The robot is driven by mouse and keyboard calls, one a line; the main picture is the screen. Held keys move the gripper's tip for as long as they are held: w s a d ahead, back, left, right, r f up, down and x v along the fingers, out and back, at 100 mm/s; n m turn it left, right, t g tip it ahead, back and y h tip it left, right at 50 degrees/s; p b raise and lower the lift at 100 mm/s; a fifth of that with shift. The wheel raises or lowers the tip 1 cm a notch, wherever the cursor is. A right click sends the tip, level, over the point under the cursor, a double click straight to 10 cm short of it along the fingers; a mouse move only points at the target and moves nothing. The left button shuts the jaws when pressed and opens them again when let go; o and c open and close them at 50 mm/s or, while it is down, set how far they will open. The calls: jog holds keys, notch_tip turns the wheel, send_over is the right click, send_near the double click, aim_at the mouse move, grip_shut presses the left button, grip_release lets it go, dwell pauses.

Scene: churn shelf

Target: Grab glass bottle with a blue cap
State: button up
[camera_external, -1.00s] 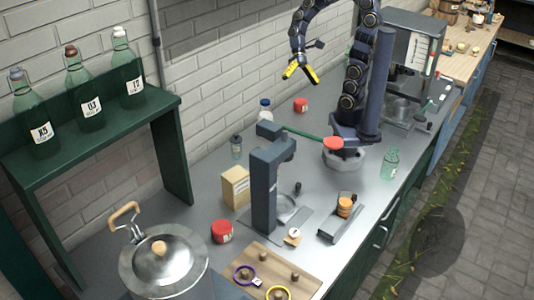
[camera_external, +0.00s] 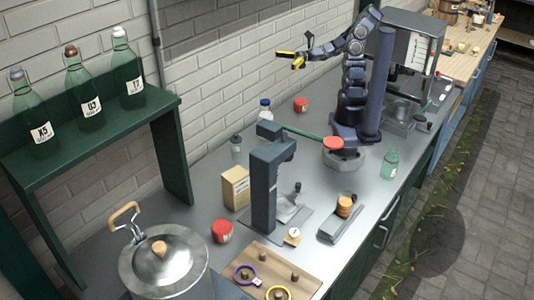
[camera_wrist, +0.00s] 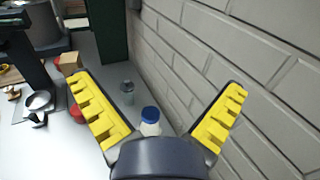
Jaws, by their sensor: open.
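A bottle with a blue cap and pale body (camera_external: 265,110) stands on the counter by the brick wall. In the wrist view its blue cap (camera_wrist: 150,114) shows between my fingers, and its lower part is hidden by my gripper's body. My gripper (camera_external: 289,58) is open and empty, raised above the counter near the wall, fingers pointing left. Its yellow fingers (camera_wrist: 160,102) are spread wide, apart from the bottle. On the green shelf, a green glass bottle labelled X5 (camera_external: 40,120) has a grey-blue stopper. The U3 bottle (camera_external: 86,95) has a brown stopper, the T7 bottle (camera_external: 126,75) a white one.
A small grey-capped bottle (camera_external: 236,147) stands left of the blue-capped one. A cardboard box (camera_external: 236,188), a dark press-like stand (camera_external: 262,195) and red-lidded jars (camera_external: 222,231) are on the counter. The brick wall (camera_wrist: 245,50) runs close along the right in the wrist view.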

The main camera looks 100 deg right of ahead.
notch_tip(320, 180, down, 24)
jog(key=shift+a+f, duration=0.1)
jog(key=shift+f, duration=0.35)
jog(key=shift+w+a, duration=0.15)
jog(key=shift+w, duration=0.3)
jog(key=x, duration=0.6)
jog(key=shift+w+a+f, duration=0.2)
jog(key=shift+w+a, duration=0.05)
jog(key=shift+w, duration=0.1)
jog(key=c, duration=1.2)
